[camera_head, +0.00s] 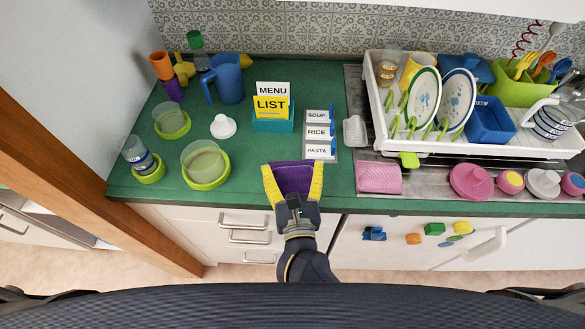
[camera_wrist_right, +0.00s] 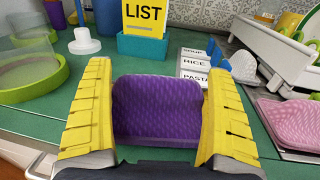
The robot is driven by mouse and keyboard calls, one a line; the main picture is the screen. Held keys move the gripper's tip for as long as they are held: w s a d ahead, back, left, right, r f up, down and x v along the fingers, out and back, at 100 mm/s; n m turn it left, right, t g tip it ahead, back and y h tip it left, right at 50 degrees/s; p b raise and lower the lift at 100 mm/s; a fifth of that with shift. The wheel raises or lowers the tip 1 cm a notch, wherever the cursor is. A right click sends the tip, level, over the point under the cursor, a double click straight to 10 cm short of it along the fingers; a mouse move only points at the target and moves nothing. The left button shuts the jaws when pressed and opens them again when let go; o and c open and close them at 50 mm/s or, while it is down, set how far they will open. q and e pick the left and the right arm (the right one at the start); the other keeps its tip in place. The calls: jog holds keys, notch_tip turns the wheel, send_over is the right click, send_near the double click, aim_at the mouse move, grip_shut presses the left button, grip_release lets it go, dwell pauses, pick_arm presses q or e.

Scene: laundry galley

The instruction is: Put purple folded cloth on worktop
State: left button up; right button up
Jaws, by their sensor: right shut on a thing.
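The purple folded cloth (camera_head: 294,178) is between the yellow fingers of my right gripper (camera_head: 293,180), at the front edge of the green worktop (camera_head: 340,199). In the right wrist view the purple cloth (camera_wrist_right: 157,108) fills the gap between the two fingers of the right gripper (camera_wrist_right: 156,105), which is shut on it. Whether the cloth's underside touches the worktop cannot be told. My left gripper is not in view.
Behind the cloth stand a teal holder with MENU and LIST cards (camera_head: 272,122) and SOUP, RICE and PASTA labels (camera_head: 318,133). Lime-rimmed containers (camera_head: 205,165) are to the left. A pink cloth (camera_head: 379,179) and a dish rack (camera_head: 480,140) are to the right.

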jog(key=shift+f, duration=0.3)
jog(key=o, duration=1)
jog(key=shift+r, duration=5.05)
